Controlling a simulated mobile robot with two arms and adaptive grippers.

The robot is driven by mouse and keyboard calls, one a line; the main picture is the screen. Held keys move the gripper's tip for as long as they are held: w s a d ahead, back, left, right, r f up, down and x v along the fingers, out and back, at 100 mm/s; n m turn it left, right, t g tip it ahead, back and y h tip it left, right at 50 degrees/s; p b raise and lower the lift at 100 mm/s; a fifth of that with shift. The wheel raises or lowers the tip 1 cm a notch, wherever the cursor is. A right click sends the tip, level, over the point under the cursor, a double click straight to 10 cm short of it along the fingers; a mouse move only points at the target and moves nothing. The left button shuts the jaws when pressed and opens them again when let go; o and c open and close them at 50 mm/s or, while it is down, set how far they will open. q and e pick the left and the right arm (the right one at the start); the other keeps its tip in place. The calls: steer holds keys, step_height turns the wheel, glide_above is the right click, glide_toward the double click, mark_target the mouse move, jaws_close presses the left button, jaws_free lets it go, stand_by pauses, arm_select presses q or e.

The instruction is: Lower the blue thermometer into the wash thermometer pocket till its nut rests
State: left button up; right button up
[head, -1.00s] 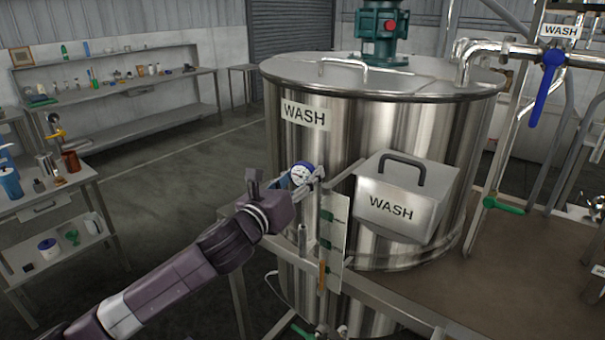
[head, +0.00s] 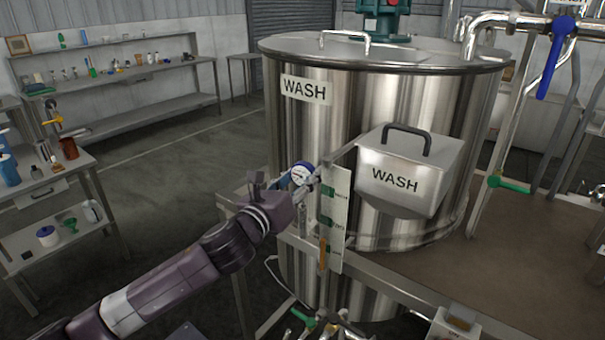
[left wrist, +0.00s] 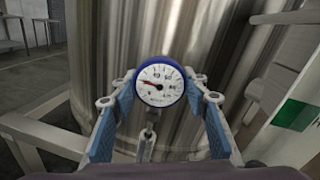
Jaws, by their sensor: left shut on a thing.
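The blue thermometer (head: 302,172) has a round white dial with a blue rim. My left gripper (head: 311,181) is shut on it and holds it in front of the wash tank's wall, left of the white card. In the left wrist view the dial (left wrist: 159,82) faces the camera between the two blue-padded fingers. A short metal piece (left wrist: 147,137) shows below the dial; I cannot tell whether it belongs to the thermometer or to a fitting. The wash thermometer pocket cannot be made out. My right gripper is not in view.
The steel wash tank (head: 340,120) stands behind the gripper. A WASH box (head: 408,170) with a dark handle juts out at right. A white card with green marks (head: 335,215) is close right of the fingers. A metal rail (head: 390,293) runs below.

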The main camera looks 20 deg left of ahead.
arm_select(q)
steer(key=shift+f+b, duration=0.8)
steer(key=shift+f, duration=0.7)
steer(key=o, duration=1.3)
steer(key=s, duration=0.4)
steer(key=s+a, duration=0.1)
steer(key=s, duration=0.3)
steer(key=s+a, duration=0.1)
steer(key=s, duration=0.3)
steer(key=shift+a, duration=0.2)
steer(key=shift+f, duration=0.1)
